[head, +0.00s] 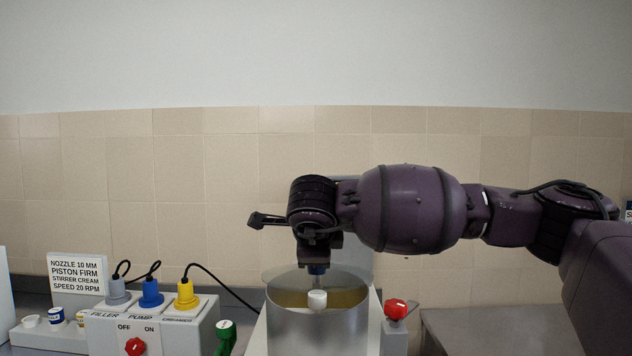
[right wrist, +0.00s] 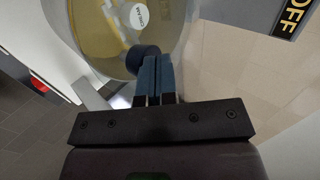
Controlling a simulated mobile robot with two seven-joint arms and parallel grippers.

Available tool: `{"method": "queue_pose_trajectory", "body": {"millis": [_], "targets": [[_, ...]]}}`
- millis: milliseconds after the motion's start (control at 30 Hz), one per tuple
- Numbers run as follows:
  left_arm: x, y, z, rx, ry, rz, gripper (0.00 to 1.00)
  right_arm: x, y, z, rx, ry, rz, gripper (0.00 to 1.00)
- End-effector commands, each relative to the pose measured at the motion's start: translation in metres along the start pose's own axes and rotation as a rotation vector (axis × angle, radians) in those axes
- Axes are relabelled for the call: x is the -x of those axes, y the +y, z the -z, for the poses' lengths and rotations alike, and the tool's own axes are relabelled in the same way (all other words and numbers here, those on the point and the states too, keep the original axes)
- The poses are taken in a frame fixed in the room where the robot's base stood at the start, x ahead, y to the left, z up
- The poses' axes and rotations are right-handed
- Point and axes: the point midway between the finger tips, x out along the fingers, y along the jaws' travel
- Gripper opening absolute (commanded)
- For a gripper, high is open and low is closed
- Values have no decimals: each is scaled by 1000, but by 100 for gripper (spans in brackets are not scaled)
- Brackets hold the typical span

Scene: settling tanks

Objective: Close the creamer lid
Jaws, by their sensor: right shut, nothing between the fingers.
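The creamer (head: 318,335) is a metal drum at the bottom centre of the head view. A dark round knob (right wrist: 141,60) is near the lid's edge. My right gripper (head: 317,270) is shut and empty, pointing down at the lid's far side. Its blue fingertips (right wrist: 156,62) are beside the knob, possibly touching it.
A red knob (head: 396,309) stands right of the drum. To the left are a grey control box (head: 190,332) with grey, blue and yellow plugs, a green handle (head: 225,333), and a settings sign (head: 76,274). A tiled wall (head: 150,200) is behind.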

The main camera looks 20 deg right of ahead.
Motion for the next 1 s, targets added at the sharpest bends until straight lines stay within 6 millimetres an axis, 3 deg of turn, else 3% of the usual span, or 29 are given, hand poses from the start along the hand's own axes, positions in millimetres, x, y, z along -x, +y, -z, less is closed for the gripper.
{"method": "queue_pose_trajectory", "body": {"millis": [100,300,1000], "targets": [[-5,2,6,-2,18,-4,96,-9,19,0,3,0,-7,0],[-8,3,10,-4,29,-6,96,-16,35,0,1,1,-5,0],[-8,2,3,-5,16,-6,96,-23,50,0,9,5,-18,0]]}}
